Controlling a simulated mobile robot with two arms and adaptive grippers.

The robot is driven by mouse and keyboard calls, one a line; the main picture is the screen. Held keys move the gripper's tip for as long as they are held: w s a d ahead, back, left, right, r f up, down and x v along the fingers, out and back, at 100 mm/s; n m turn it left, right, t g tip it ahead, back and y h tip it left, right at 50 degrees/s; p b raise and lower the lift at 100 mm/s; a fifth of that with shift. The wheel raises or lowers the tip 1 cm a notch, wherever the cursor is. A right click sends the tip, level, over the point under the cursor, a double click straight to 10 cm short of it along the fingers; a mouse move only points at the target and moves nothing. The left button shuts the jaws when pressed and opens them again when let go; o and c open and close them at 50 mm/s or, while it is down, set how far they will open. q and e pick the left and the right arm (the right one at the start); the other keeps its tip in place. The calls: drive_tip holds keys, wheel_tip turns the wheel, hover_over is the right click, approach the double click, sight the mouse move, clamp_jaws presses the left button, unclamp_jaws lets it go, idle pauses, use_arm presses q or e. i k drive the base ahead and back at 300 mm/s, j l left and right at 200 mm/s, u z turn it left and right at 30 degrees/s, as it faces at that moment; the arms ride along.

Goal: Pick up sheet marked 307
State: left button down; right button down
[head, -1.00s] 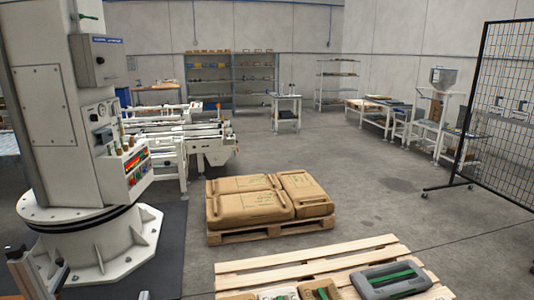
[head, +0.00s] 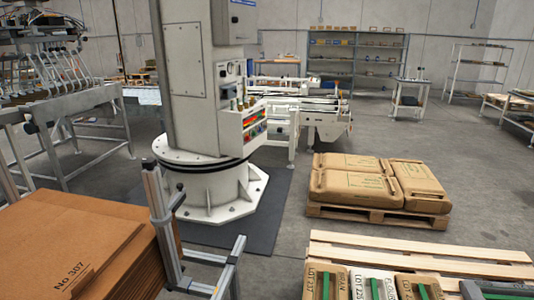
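A stack of brown cardboard sheets (head: 75,240) stands at the lower left of the head view. The top sheet is marked "No 307" in dark print near its front corner. The stack's left and near parts are cut off by the picture's edge. Neither of my grippers shows in this view.
A metal frame (head: 160,215) stands at the stack's right side. Behind it is a white column (head: 195,90) on a round base, on a dark mat. A pallet of brown sacks (head: 375,185) and a wooden pallet (head: 420,255) with lot-marked items are at right. Grey floor lies between.

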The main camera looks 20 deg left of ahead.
sight(59, 261)
drive_tip(key=u, duration=2.35)
drive_tip(key=i+l+u, duration=0.15)
drive_tip(key=l, duration=0.35)
drive_tip(key=l+u, duration=0.15)
drive_tip(key=l, duration=0.4)
